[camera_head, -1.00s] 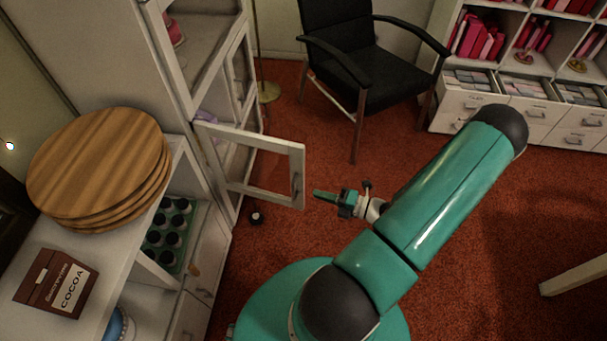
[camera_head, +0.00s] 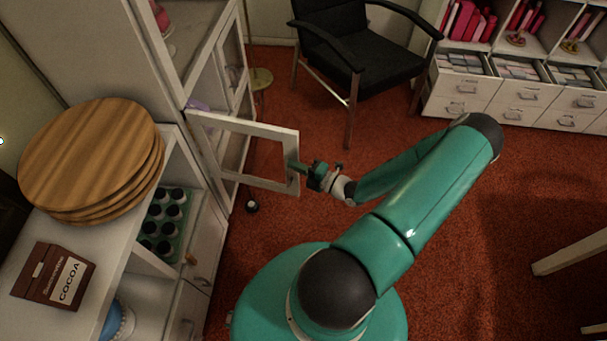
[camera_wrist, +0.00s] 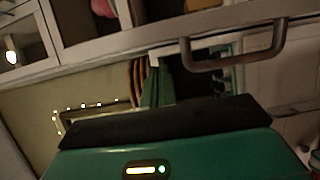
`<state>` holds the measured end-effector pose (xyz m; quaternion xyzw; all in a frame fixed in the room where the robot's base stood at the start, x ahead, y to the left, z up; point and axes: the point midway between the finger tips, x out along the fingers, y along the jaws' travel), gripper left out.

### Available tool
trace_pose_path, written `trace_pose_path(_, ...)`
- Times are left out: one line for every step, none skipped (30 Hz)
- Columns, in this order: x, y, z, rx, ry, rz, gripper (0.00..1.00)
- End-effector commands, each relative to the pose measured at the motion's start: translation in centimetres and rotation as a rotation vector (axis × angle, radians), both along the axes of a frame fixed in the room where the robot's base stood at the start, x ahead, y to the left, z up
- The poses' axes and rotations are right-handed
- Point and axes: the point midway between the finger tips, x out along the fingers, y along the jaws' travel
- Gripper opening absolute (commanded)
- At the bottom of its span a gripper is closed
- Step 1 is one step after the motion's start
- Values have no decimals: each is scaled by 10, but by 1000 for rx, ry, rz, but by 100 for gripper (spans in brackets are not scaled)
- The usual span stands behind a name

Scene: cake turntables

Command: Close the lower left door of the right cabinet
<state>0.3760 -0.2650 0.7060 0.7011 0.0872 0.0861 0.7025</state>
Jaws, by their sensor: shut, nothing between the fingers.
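The lower left door (camera_head: 245,125) of the tall white cabinet (camera_head: 213,85) stands swung open, a white frame around a pane I can see through. My gripper (camera_head: 294,167) is shut and empty at the door's free edge, its tip overlapping the edge in the head view. I cannot tell whether it touches. In the wrist view, my shut fingers (camera_wrist: 157,83) point at the door frame (camera_wrist: 105,45), beside the door's metal handle (camera_wrist: 228,63). The cabinet's lower opening is partly hidden behind the door.
A low white cabinet with round wooden boards (camera_head: 90,155) and a cocoa box (camera_head: 55,277) stands at left. A black chair (camera_head: 360,60) is behind the door. A small dark object (camera_head: 252,207) lies on the red carpet.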

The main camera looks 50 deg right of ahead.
Motion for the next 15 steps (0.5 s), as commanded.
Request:
trace_pose_path(3, -6, 0, -2, -1, 1, 0)
trace_pose_path(5, -9, 0, -2, -1, 1, 0)
trace_pose_path(7, -12, 0, 0, -2, 2, 0)
trace_pose_path(8, -14, 1, 0, -2, 1, 0)
trace_pose_path(9, -15, 1, 0, -2, 1, 0)
trace_pose_path(9, -17, 0, 0, -2, 1, 0)
trace_pose_path(10, -18, 1, 0, -2, 1, 0)
trace_pose_path(10, -18, 0, 0, -2, 1, 0)
trace_pose_path(10, -18, 0, 1, -2, 1, 0)
trace_pose_path(10, -18, 0, 1, -2, 1, 0)
trace_pose_path(10, -18, 0, 1, -2, 1, 0)
trace_pose_path(10, -18, 0, 1, -2, 1, 0)
trace_pose_path(10, -18, 0, 1, -2, 1, 0)
trace_pose_path(10, -18, 0, 1, -2, 1, 0)
trace_pose_path(10, -18, 0, 1, -2, 1, 0)
